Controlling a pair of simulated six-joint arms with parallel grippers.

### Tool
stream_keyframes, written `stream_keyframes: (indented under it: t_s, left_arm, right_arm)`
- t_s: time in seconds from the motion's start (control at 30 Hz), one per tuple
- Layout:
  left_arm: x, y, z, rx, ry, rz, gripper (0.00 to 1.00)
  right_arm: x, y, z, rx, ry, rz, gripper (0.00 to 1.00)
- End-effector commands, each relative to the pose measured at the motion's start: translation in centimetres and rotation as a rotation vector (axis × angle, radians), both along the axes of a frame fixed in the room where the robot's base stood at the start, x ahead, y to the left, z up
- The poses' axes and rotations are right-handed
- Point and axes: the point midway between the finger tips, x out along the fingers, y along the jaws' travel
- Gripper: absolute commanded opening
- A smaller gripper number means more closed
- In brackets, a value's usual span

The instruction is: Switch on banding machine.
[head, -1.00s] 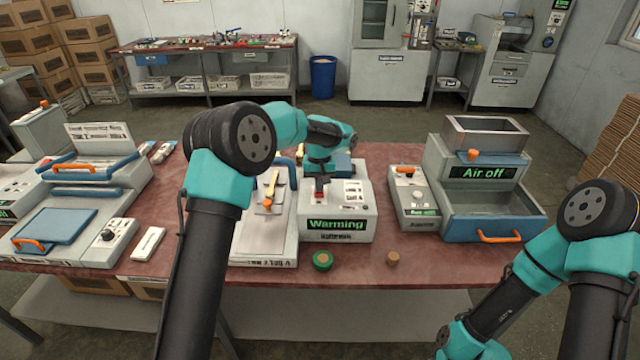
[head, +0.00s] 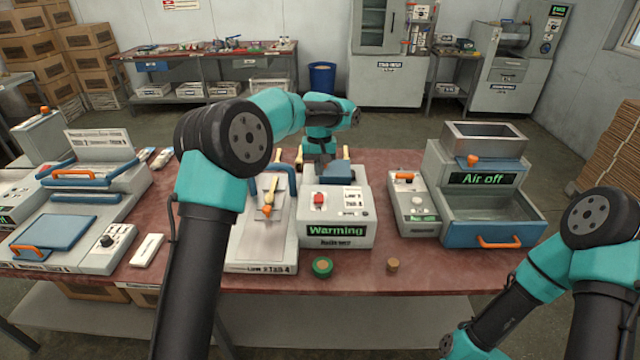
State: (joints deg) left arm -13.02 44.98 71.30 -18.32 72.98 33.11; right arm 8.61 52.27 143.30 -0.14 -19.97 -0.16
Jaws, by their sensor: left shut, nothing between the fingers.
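The banding machine (head: 336,237) is a pale box in the middle of the table. Its front display (head: 337,230) is lit and reads "Warming" in green. A red switch (head: 319,200) sits on its top, at the left, and is in plain sight. My left gripper (head: 320,174) is shut and empty. It is behind the red switch, apart from it, near the rear of the machine. My right arm is at the lower right, and its gripper is not in view.
A slanted board with an orange knob (head: 267,210) stands just left of the machine. A control box (head: 413,208) and an "Air off" station (head: 482,178) are to the right. A green roll (head: 322,267) and a small brown cylinder (head: 393,265) lie in front.

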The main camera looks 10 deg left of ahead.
Motion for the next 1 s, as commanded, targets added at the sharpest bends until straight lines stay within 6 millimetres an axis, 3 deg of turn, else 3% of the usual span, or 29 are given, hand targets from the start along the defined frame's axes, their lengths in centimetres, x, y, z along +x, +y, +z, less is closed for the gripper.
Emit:
stream_keyframes:
  t_s: [0.2,0.43,0.8,0.87,1.0]
  left_arm:
    - [0.3,0.1,4.0,-0.001,-0.006,0.000,0.00]
    - [0.4,0.1,5.8,0.000,-0.004,-0.001,0.00]
    - [0.3,-0.1,5.6,-0.004,-0.001,-0.003,0.00]
    - [0.1,-0.7,5.0,-0.013,0.005,-0.006,0.00]
    - [-1.2,-3.6,1.9,-0.061,0.040,-0.024,0.00]
  right_arm:
    - [0.0,0.0,0.0,0.000,0.000,0.000,0.43]
    - [0.0,0.0,0.0,0.000,0.000,0.000,0.43]
    - [0.0,0.0,0.0,0.000,0.000,0.000,0.43]
    - [0.0,0.0,0.0,0.000,0.000,0.000,0.43]
    - [0.0,0.0,0.0,0.000,0.000,0.000,0.43]
